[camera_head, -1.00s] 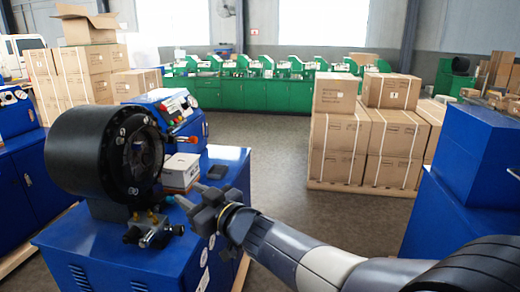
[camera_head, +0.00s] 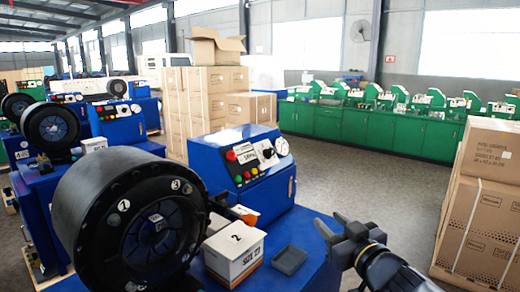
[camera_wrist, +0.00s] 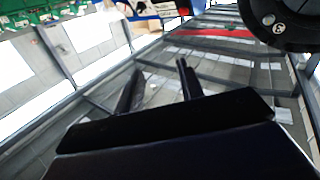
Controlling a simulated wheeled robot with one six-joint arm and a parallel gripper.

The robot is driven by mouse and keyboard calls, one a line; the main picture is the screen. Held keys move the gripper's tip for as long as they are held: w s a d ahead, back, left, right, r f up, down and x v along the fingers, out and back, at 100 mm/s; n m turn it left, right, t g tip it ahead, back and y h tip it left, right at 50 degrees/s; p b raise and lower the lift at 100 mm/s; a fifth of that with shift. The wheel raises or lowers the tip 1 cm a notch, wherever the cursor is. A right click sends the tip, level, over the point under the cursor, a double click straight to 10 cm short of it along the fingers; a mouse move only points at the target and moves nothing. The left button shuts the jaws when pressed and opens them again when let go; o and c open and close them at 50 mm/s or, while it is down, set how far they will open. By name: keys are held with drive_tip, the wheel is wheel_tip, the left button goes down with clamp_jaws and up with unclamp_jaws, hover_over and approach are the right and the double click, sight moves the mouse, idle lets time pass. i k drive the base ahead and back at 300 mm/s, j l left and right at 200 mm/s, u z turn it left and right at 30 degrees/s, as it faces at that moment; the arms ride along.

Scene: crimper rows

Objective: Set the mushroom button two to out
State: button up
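The blue machine's control panel (camera_head: 250,160) faces me behind the black crimper head (camera_head: 130,215). A red mushroom-shaped button (camera_head: 231,156) is at the panel's upper left, above a green button (camera_head: 238,179). I cannot read a number on it or tell whether it is in or out. My gripper (camera_head: 328,224) is open and empty, to the right of and nearer than the panel, not touching it. In the wrist view, its two fingers (camera_wrist: 160,85) stand apart, and part of the panel (camera_wrist: 160,8) shows at the top edge.
A white box marked 2 (camera_head: 234,252) and a small dark tray (camera_head: 289,260) sit on the blue machine top (camera_head: 310,235). Stacked cartons (camera_head: 485,200) stand at the right. Other crimpers (camera_head: 50,128) stand at the left, green benches (camera_head: 370,130) behind. Floor between is clear.

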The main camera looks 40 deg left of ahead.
sight(232, 156)
drive_tip(key=i+j+u, duration=0.1)
drive_tip(key=i+u, duration=0.3)
drive_tip(key=i, duration=0.15)
drive_tip(key=i+l+u, duration=0.1)
drive_tip(key=i+u, duration=0.3)
drive_tip(key=i, duration=0.2)
drive_tip(key=i+l+u, duration=0.4)
drive_tip(key=i, duration=0.15)
drive_tip(key=j, duration=0.1)
